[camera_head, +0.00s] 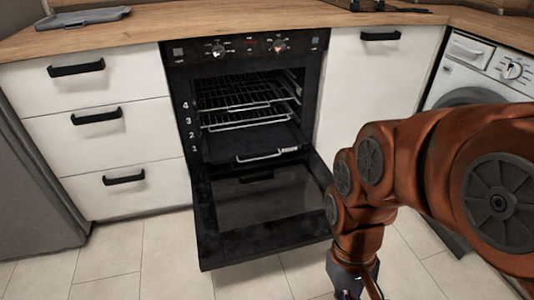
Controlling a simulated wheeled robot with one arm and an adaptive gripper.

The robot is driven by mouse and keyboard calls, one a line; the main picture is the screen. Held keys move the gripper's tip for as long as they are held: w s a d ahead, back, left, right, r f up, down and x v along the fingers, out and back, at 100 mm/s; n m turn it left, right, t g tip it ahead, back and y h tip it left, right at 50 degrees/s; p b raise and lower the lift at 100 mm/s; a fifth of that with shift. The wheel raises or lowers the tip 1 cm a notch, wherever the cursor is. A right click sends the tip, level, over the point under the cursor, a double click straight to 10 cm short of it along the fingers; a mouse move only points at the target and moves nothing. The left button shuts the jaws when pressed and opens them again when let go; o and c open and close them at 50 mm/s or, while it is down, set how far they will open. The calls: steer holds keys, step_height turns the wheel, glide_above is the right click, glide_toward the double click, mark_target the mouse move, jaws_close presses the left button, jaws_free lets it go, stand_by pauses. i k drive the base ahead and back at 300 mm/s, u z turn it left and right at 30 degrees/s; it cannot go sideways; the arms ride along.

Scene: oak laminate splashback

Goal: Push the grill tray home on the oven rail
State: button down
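The oven (177,110) stands open between white cabinets, its dark door (265,215) folded down toward the floor. Inside, a dark grill tray (240,143) sits low, near the mark 1. A silver handle (265,157) runs along its front edge, at the oven mouth. I cannot tell exactly how far the tray sticks out. Two wire racks (240,105) sit above it. My gripper (352,294) is at the bottom edge of the view, below and right of the tray, apart from it and beside the open door. Its fingertips are cut off, so its opening is unclear.
Drawers (110,120) with black handles stand left of the oven. A white cabinet door (365,85) is on its right, then a washing machine (480,65). A grey tray (85,17) lies on the wooden worktop (210,22). Tiled floor (150,260) is clear at front left.

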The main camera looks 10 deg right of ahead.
mark_target(231, 145)
steer(key=i, duration=1.05)
steer(key=u, duration=1.05)
